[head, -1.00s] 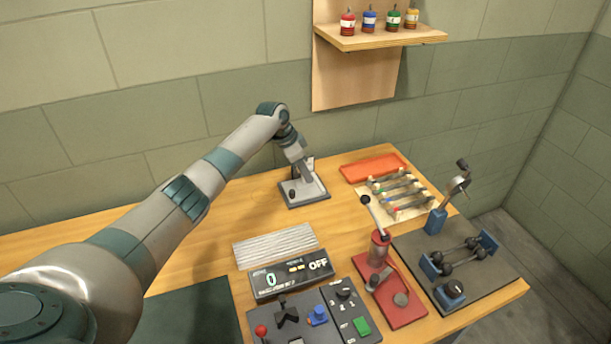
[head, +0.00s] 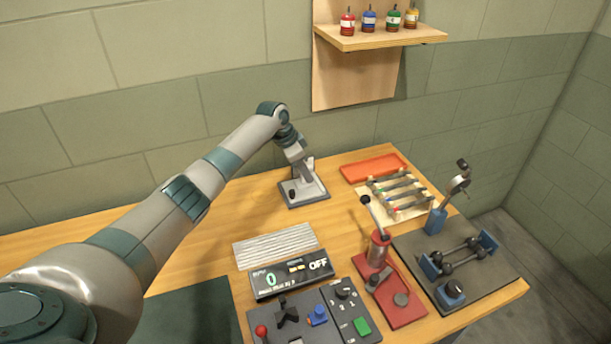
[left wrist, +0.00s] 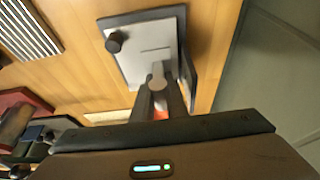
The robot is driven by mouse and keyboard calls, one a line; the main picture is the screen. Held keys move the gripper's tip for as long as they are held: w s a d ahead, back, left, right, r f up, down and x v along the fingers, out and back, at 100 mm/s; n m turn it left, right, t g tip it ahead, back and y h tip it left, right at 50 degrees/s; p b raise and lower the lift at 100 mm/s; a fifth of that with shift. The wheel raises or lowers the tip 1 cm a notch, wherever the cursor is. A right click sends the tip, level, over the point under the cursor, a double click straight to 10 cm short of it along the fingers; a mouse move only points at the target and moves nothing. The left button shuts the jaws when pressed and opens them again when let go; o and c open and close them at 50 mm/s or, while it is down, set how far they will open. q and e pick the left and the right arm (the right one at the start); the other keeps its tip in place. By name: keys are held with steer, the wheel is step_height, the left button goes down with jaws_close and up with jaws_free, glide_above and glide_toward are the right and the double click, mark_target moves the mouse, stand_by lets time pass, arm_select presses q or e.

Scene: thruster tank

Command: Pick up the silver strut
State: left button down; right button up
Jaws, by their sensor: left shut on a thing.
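My left gripper (left wrist: 160,95) is shut on a pale grey piece with a rounded end (left wrist: 158,72), which looks like the silver strut. Most of it is hidden by the fingers, and a small orange-red patch shows between them. In the head view my left gripper (head: 302,172) is low over a grey stand (head: 316,193) with a black knob, at the back middle of the bench. The stand's plate also shows in the left wrist view (left wrist: 135,68). I cannot tell whether the held piece touches the stand. My right gripper is not in view.
A rack with several dark struts (head: 398,190) and an orange tray (head: 374,168) stand to the right. A red lever press (head: 405,315), a dark fixture plate (head: 480,285), a ribbed pad (head: 276,246) and a counter box (head: 290,277) are nearer. The bench left of the stand is bare.

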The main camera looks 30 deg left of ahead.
arm_select(q)
steer(key=shift+r, duration=0.15)
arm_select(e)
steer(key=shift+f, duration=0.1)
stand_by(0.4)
